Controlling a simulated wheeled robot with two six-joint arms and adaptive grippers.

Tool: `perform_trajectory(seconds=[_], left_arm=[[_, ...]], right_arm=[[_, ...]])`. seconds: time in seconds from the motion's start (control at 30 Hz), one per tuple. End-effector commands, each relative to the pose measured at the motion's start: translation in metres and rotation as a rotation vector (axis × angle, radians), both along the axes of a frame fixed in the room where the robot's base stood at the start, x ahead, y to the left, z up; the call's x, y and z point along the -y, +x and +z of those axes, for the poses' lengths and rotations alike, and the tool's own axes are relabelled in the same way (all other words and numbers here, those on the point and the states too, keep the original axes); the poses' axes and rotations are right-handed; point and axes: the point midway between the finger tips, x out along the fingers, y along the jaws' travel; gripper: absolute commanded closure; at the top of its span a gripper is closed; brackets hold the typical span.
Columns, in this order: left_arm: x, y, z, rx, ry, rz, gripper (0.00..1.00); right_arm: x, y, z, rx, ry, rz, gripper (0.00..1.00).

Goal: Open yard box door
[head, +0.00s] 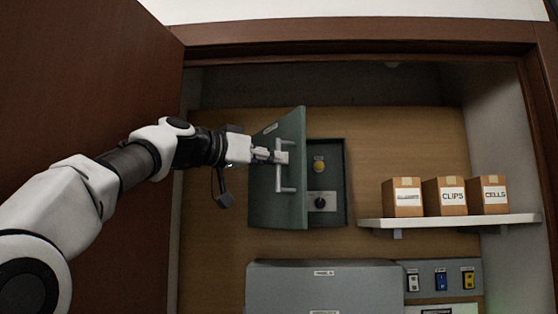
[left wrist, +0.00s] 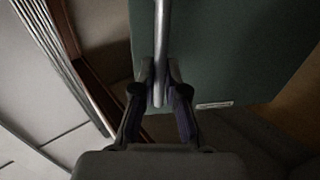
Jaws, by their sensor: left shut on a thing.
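The green yard box door (head: 272,206) stands partly open, swung out toward the left. Its grey bar handle (head: 277,176) is on the front face. My left gripper (head: 281,156) is shut on the handle near its upper part. In the left wrist view, the handle bar (left wrist: 162,40) runs between the fingers of my left gripper (left wrist: 160,92), with the green door (left wrist: 225,50) behind it. Inside the dark green yard box (head: 340,200) are a yellow round button (head: 319,165) and a black knob on a light plate (head: 321,203). My right gripper does not show.
A white shelf (head: 450,221) on the right holds three cardboard boxes, one labelled CLIPS (head: 452,196). A grey cabinet (head: 325,285) sits below the yard box, beside a panel with coloured switches (head: 440,280). A brown wooden door (head: 85,90) stands open at left.

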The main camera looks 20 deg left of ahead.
Motion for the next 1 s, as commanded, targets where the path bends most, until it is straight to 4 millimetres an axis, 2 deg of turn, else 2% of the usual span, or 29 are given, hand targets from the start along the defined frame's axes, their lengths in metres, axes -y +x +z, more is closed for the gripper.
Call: perform_trajectory(seconds=[0.03,0.33,0.37,0.4,0.43,0.87,1.0], left_arm=[[0.0,0.002,-0.0054,-0.01,0.004,-0.002,1.0],[-0.0004,0.0022,-0.0051,-0.01,0.003,-0.001,1.0],[-0.0004,0.0022,-0.0051,-0.01,0.003,-0.001,0.82],[-0.0004,0.0021,-0.0049,-0.01,0.003,-0.001,0.68],[-0.0005,0.0019,-0.0045,-0.009,0.002,-0.001,0.63],[-0.0005,0.0005,-0.001,-0.002,0.0,0.0,0.63],[0.0054,0.0046,0.0004,-0.003,0.001,0.0,0.63]], right_arm=[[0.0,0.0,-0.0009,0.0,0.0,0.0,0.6],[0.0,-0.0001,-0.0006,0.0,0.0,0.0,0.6],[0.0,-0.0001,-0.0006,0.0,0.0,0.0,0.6],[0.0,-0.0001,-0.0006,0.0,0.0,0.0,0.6],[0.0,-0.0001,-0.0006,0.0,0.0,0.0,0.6],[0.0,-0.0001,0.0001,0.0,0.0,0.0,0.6],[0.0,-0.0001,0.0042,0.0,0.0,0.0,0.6]])
